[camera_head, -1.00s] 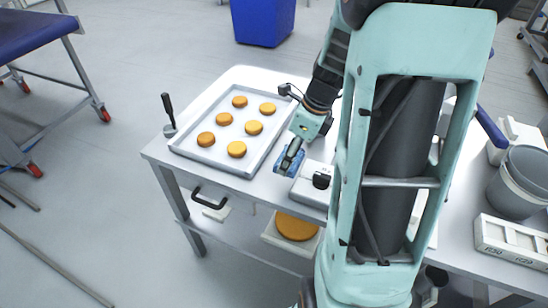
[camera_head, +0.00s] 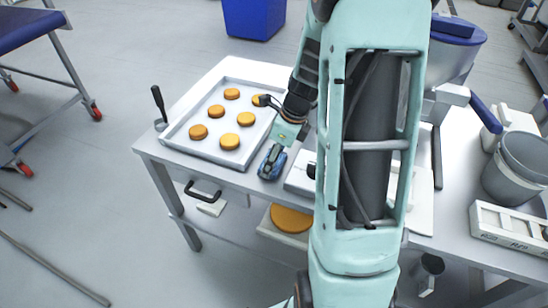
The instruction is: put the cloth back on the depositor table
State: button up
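A tray (camera_head: 180,150) of several orange-brown rounds lies left of the cloth. A dark-handled tool (camera_head: 160,108) stands at its left corner. The white box (camera_head: 300,172) is close on the right. A grey bucket (camera_head: 518,165) and white container (camera_head: 508,226) stand further right.

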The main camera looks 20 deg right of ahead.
jog(key=o, duration=1.1)
jog(key=p+v, duration=0.2)
jog(key=v, duration=1)
jog(key=shift+r, duration=0.15)
jog(key=shift+w, duration=0.2)
